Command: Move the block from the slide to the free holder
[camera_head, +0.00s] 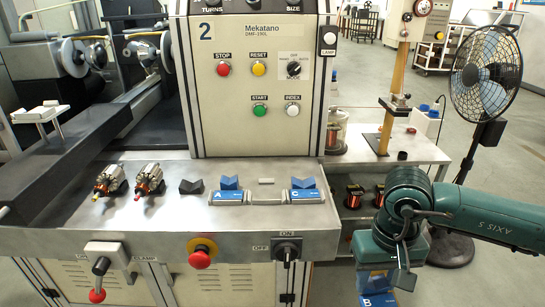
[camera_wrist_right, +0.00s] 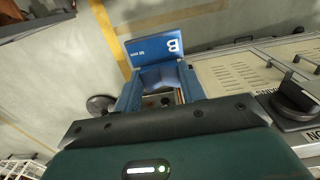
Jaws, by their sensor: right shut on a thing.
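A blue block marked B (camera_wrist_right: 155,48) is between the fingers of my right gripper (camera_wrist_right: 158,92), which is shut on it. In the head view the same block (camera_head: 378,299) shows at the bottom edge, partly cut off, under my right gripper (camera_head: 380,278). The gripper is off the bench's right side, in front of it and lower than its top. Blue blocks A (camera_head: 228,190) and C (camera_head: 303,190) sit on the bench, with a bare metal stretch of the slide (camera_head: 266,197) between them. A dark V-shaped holder (camera_head: 191,186) left of A is empty. My left gripper is not in view.
Two copper-wound armatures (camera_head: 110,180) lie on the bench's left part. A red stop knob (camera_head: 201,252), a clamp lever (camera_head: 100,270) and an off-on switch (camera_head: 287,247) project from the bench front. A fan (camera_head: 485,75) stands at right.

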